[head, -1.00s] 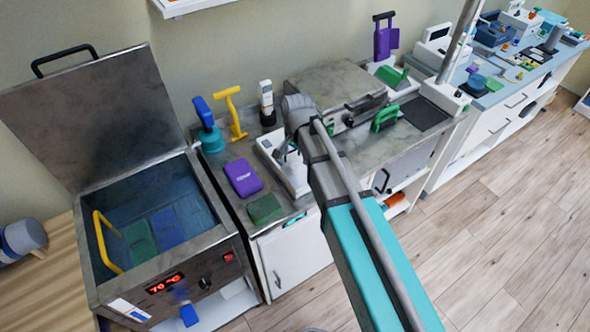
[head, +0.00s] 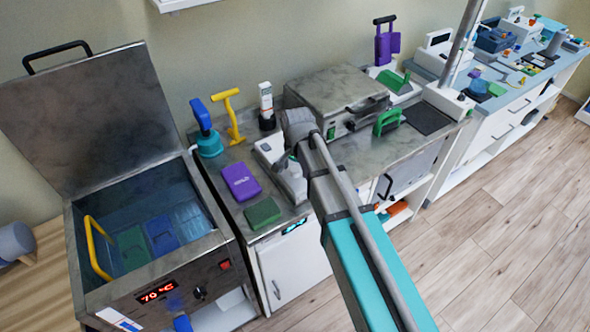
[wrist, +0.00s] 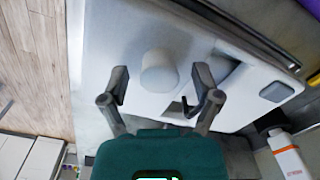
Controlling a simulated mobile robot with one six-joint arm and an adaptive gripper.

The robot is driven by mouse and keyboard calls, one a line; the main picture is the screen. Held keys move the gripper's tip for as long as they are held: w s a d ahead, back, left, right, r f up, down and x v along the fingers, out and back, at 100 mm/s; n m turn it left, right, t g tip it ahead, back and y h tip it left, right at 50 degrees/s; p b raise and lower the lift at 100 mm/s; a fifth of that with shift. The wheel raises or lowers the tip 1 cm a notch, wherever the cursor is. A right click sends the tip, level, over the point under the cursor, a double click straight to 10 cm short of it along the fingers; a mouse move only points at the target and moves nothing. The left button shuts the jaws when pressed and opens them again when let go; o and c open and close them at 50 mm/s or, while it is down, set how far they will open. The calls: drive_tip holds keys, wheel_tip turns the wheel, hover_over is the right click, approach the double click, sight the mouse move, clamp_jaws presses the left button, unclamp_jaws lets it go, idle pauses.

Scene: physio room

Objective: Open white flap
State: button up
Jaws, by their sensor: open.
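A white device (head: 268,148) stands on the grey counter, beside my gripper in the head view. In the wrist view its pale top (wrist: 115,35) fills the middle, with a short round white knob (wrist: 159,72) standing up from it. I cannot tell clearly which part is the white flap. My gripper (wrist: 160,84) is open and empty, with one finger on each side of the knob in that picture. Whether the fingers touch anything cannot be told. In the head view my arm hides most of the gripper.
A purple box (head: 241,181) and a green pad (head: 262,212) lie left of the device. A white-and-orange bottle (head: 266,104) and a yellow tool (head: 233,118) stand behind. A metal press (head: 335,88) is to the right. An open water bath (head: 82,285) is at left.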

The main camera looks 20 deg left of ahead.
clamp_jaws()
idle(0.3)
drive_tip(key=shift+d+r, duration=0.1)
drive_tip(key=shift+r, duration=0.05)
